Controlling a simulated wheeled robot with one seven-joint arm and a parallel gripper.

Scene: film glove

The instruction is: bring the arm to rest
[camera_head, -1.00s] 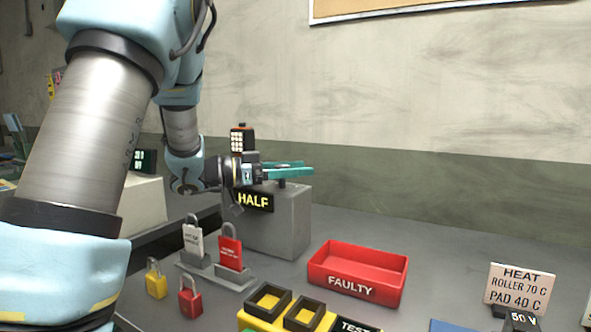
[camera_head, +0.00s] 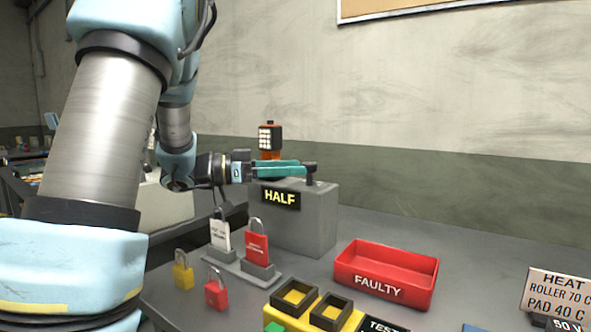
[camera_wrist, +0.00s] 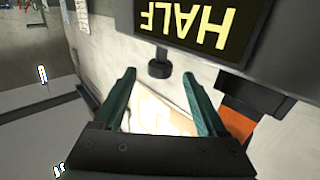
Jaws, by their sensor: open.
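My gripper (camera_head: 304,169) is at the end of my arm, level with the top of the grey box with the HALF sign (camera_head: 281,197). Its two teal fingers point right in the head view. In the wrist view my gripper (camera_wrist: 158,88) has its fingers spread apart with nothing between them. The HALF sign (camera_wrist: 190,22) shows upside down at the top of that view. A dark knob (camera_head: 310,172) on the box top stands by the fingertips; I cannot tell whether they touch it. In the wrist view the knob (camera_wrist: 159,66) lies just beyond the fingers.
A red FAULTY bin (camera_head: 385,275) stands right of the box. Padlocks (camera_head: 257,249) on a small stand and loose padlocks (camera_head: 216,292) are in front. An orange device with a keypad (camera_head: 270,140) is behind the gripper. A HEAT sign (camera_head: 556,292) stands at the right.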

